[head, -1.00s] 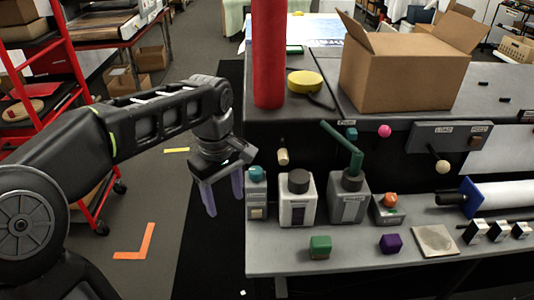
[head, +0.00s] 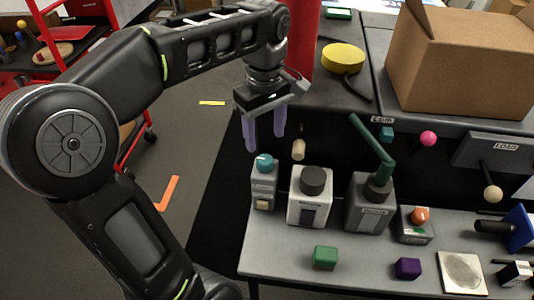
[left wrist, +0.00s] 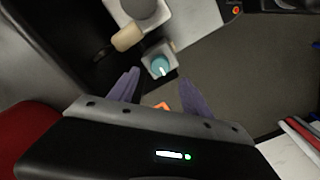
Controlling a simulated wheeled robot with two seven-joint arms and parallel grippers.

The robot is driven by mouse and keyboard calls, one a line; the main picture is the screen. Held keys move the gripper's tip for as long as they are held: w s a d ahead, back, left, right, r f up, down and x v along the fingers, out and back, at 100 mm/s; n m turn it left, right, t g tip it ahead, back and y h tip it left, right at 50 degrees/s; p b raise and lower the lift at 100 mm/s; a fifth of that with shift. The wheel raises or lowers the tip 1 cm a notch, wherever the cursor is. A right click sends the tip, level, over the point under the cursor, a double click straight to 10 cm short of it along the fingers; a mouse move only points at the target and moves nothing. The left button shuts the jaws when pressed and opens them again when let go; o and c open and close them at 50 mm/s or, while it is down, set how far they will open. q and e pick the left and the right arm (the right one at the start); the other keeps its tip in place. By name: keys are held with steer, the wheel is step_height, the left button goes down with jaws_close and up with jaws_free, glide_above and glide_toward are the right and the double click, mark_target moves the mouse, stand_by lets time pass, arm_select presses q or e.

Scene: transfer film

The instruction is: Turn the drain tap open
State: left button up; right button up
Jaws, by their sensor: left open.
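My left gripper (head: 265,138) is open and empty, with pale purple fingers pointing down. In the head view it hangs above and apart from a teal knob (head: 264,163) on a small grey box at the bench's left end. In the left wrist view the teal knob (left wrist: 160,66), with a white mark, lies beyond the fingers. A green lever handle (head: 372,146) rises slanted from a grey box, and an orange knob (head: 420,215) sits on another box. Labels here are too small to read, so I cannot tell which is the drain tap. My right gripper is out of view.
A black-capped box (head: 311,205) and a wooden knob (head: 298,149) are close to the teal knob. A red cylinder (head: 303,45) stands behind the gripper. Green (head: 325,257) and purple (head: 407,268) cubes lie at the bench's front. Open floor is left of the bench.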

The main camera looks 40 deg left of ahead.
mark_target(265, 159)
arm_select(q)
step_height(265, 159, down, 8)
steer(key=shift+r+p, duration=0.15)
steer(key=shift+p, duration=0.3)
jaws_close()
stand_by(0.5)
